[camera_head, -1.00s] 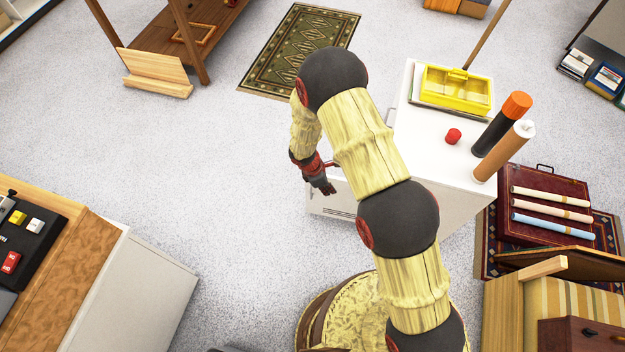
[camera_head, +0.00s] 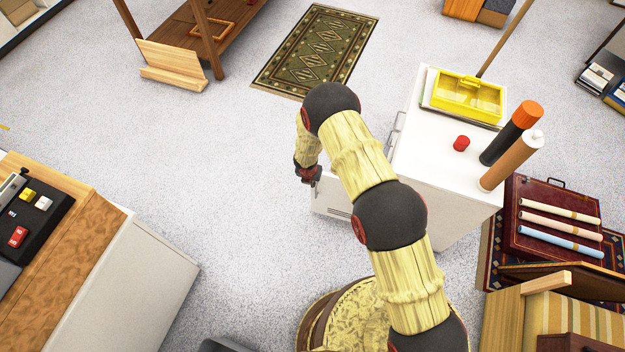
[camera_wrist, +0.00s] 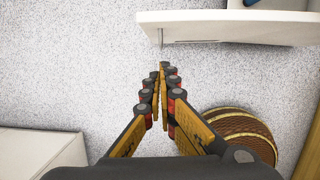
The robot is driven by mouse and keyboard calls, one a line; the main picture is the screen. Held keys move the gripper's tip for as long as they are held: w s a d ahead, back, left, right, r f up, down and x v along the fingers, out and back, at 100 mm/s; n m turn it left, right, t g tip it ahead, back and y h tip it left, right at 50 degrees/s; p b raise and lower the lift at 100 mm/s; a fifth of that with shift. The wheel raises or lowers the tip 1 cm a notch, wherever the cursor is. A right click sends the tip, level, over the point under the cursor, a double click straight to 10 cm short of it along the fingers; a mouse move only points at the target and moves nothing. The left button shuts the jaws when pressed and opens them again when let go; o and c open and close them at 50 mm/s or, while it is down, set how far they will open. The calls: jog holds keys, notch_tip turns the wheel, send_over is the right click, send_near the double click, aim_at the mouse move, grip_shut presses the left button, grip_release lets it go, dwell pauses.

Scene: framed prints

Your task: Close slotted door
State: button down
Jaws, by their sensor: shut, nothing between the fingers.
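The slotted door (camera_head: 330,200) is a white panel with dark slots near its lower edge. It stands out to the left from the white cabinet (camera_head: 445,185), open, partly hidden by my arm. My gripper (camera_head: 315,179) is at the door's upper left end in the head view; whether it touches the door is unclear there. In the wrist view my gripper (camera_wrist: 163,72) is shut and empty, its fingertips together. A white panel (camera_wrist: 240,27), apparently the door, lies just beyond the fingertips, with a thin grey bar at its left end. A small gap shows between them.
On the cabinet top stand a yellow tray (camera_head: 468,97), a red cap (camera_head: 461,143) and two tubes (camera_head: 510,135). A wooden-edged console (camera_head: 75,230) is at left. A red case (camera_head: 550,215) is at right. Carpet left of the door is clear.

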jog(key=shift+w+d+f+b, duration=0.2)
jog(key=shift+w+d+f, duration=0.1)
jog(key=shift+w+f, duration=0.75)
jog(key=shift+w+d+f+b, duration=0.25)
jog(key=shift+w+f, duration=0.55)
jog(key=shift+f, duration=0.5)
jog(key=shift+w+d+f+b, duration=0.2)
jog(key=shift+w+d+f, duration=0.1)
jog(key=shift+w+f, duration=0.75)
jog(key=shift+s+f, duration=0.1)
jog(key=shift+s, duration=0.05)
